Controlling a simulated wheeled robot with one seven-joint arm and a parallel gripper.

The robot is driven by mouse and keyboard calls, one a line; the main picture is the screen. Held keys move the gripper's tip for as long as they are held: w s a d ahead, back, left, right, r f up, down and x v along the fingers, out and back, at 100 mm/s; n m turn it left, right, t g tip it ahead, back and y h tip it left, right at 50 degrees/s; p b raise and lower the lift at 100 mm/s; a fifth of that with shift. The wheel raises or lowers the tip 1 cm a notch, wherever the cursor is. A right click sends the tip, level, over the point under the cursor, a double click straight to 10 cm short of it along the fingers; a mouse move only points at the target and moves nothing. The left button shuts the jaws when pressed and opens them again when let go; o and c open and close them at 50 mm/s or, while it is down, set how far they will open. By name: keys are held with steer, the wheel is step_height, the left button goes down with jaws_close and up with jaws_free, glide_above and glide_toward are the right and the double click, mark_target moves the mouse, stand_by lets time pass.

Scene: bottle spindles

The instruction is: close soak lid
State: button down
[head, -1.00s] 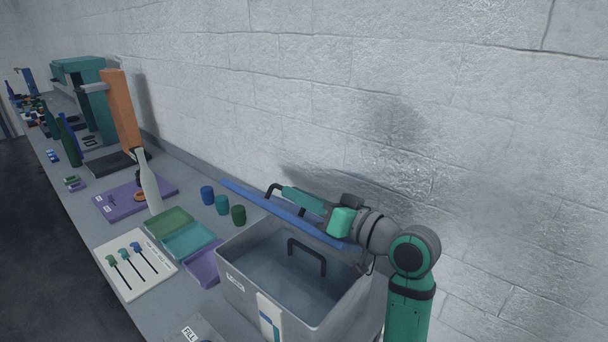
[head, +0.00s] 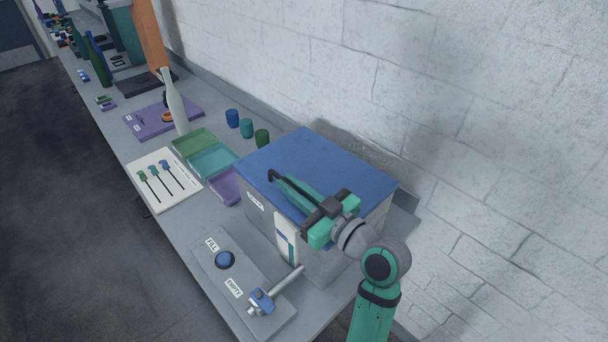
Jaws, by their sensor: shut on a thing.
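The soak tank (head: 258,205) is a grey box on the bench with a white and blue strip on its front. Its blue lid (head: 310,155) lies flat over the top and hides the inside. A dark handle (head: 273,177) stands on the lid's front part. My gripper (head: 279,184) reaches over the lid from the lower right, with its green fingers shut on the handle. The fingertips are small and partly hidden by the handle.
A panel (head: 228,262) with a FILL knob and a metal tap stands in front of the tank. Trays (head: 212,161), cups (head: 246,128) and a pale bottle (head: 175,104) stand to the left. The wall is close behind.

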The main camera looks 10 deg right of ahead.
steer(key=shift+d+f, duration=0.1)
steer(key=shift+f, duration=0.35)
steer(key=c, duration=1.8)
jaws_free()
steer(key=shift+c, duration=0.2)
steer(key=shift+r, duration=0.1)
steer(key=shift+s+d, duration=0.1)
steer(key=shift+s, duration=0.1)
steer(key=v, duration=1)
steer(key=shift+s+d, duration=0.1)
steer(key=shift+s, duration=0.05)
